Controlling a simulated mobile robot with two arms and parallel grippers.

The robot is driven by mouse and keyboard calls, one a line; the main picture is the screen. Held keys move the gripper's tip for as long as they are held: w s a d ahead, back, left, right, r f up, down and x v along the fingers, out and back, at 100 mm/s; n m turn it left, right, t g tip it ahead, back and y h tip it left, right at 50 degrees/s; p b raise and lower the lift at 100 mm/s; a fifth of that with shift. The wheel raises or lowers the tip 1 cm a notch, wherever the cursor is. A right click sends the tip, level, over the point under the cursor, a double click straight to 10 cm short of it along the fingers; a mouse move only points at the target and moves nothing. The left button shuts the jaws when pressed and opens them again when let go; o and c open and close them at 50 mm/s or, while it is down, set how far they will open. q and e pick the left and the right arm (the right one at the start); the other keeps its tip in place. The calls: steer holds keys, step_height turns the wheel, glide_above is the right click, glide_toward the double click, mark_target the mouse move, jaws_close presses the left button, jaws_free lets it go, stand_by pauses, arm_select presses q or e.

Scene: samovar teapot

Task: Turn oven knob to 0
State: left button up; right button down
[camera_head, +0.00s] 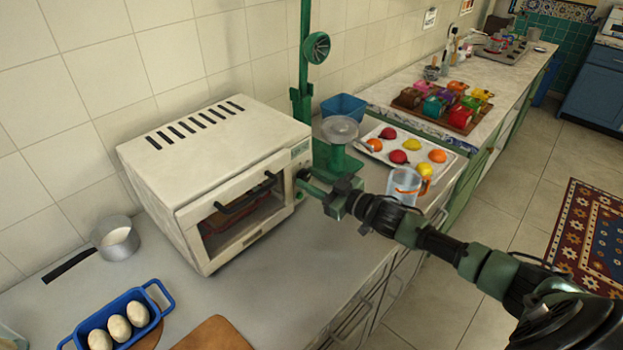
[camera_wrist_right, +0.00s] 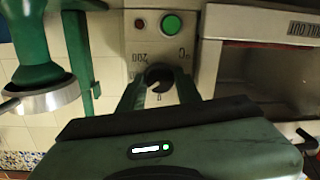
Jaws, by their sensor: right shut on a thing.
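The white oven (camera_head: 215,150) stands on the counter against the tiled wall, its front facing right and toward me. My right gripper (camera_head: 309,186) reaches the right end of the oven's front and covers the knob in the head view. In the right wrist view, which shows the oven upside down, my right gripper (camera_wrist_right: 160,88) is shut on the black oven knob (camera_wrist_right: 158,75), one finger on each side. A pale pointer line shows on the knob. The dial marking "200" and a "°C" label are readable; the 0 mark cannot be made out. My left gripper is not in view.
A small pot (camera_head: 116,240) and blue egg dish (camera_head: 152,306) stand left of the oven.

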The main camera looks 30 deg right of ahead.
steer(key=n, duration=0.4)
steer(key=shift+h, duration=0.3)
steer(key=n, duration=0.5)
steer(key=shift+a+n+h, duration=0.1)
steer(key=shift+n+h, duration=0.2)
steer(key=c, duration=1)
jaws_free()
steer(key=shift+s, duration=0.1)
steer(key=b+v, duration=0.2)
steer(key=v, duration=0.5)
steer(key=shift+s, duration=0.35)
